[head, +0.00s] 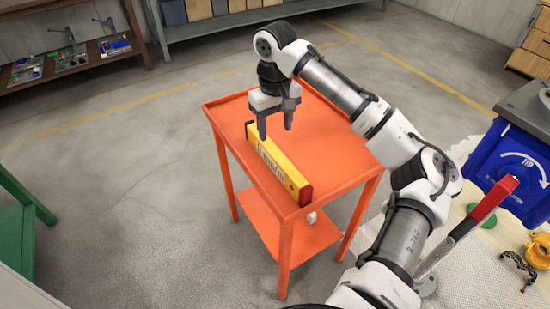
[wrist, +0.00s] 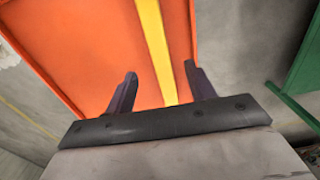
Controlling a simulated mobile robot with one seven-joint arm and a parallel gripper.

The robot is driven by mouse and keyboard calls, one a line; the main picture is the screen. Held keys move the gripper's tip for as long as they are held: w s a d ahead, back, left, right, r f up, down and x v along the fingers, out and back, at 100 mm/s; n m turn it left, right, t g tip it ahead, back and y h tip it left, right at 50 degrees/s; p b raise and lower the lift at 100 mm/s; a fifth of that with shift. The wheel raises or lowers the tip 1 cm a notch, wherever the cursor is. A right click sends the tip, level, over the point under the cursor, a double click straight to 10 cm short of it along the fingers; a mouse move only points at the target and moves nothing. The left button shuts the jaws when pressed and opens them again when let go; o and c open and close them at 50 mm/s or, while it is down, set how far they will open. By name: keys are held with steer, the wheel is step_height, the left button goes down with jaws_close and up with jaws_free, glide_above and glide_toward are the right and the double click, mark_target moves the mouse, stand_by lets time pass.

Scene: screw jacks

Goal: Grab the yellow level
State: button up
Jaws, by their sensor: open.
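In the wrist view the level (wrist: 153,45) is a yellow strip running up from between the fingers. My gripper (head: 275,134) is open and empty, fingers pointing down, at the level's far end. In the wrist view my gripper (wrist: 162,84) has one finger on each side of the strip's line. I cannot tell how far the fingertips are above the cart top.
A blue machine (head: 510,160) with a red-handled lever (head: 483,210) stands at the right. A green frame (head: 20,215) is at the left edge. Shelves with small parts (head: 70,60) stand at the back left. The rest of the cart top is clear.

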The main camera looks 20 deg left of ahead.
mark_target(275, 151)
steer(key=f+p, duration=0.1)
steer(key=f, duration=1)
steer(key=shift+w+a+f+p, duration=0.1)
steer(key=shift+w+f+p, duration=0.1)
steer(key=shift+p, duration=0.15)
steer(key=shift+r, duration=0.1)
jaws_close()
